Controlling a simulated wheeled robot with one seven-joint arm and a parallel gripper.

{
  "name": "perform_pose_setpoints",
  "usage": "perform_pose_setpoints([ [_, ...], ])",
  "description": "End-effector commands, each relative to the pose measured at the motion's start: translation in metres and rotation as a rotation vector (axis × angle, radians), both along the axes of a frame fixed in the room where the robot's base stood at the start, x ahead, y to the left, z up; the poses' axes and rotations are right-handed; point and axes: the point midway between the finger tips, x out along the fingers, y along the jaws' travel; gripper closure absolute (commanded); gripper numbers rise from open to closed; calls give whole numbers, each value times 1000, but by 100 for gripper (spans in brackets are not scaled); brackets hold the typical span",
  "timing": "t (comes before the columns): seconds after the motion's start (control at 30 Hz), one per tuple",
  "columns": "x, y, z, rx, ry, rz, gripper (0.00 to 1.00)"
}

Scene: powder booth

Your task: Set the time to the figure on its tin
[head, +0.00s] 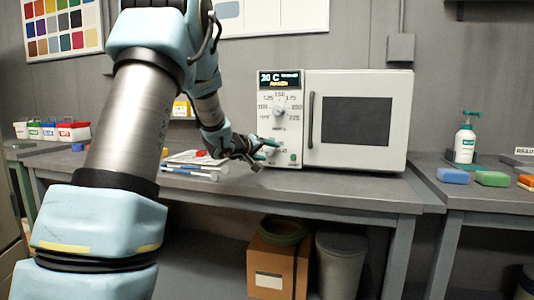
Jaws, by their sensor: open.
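A white oven (398,100) stands on the bench, with its control panel on the left side. The panel has a lit display (279,79) that reads about "20 C" with a smaller line I cannot read. Below it is a temperature dial (279,111) ringed by numbers. My gripper (266,152) is open in front of the lower panel and covers part of it, so any lower knob is mostly hidden. I cannot tell whether it touches the panel.
A tray with papers or tools (190,168) lies on the bench left of the oven. The oven door handle (311,119) stands out right of the panel. A pump bottle (465,140) and coloured blocks (453,176) are on the right bench. A cardboard box (275,270) is underneath.

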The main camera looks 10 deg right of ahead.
Motion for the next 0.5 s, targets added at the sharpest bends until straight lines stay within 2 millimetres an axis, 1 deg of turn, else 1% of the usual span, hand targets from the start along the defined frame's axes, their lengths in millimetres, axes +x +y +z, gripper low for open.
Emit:
perform_pose_setpoints([
  [0.23, 1, 0, 0, 0, 0, 0, 29],
  [0.5, 0, 0, 0, 0, 0, 0, 60],
])
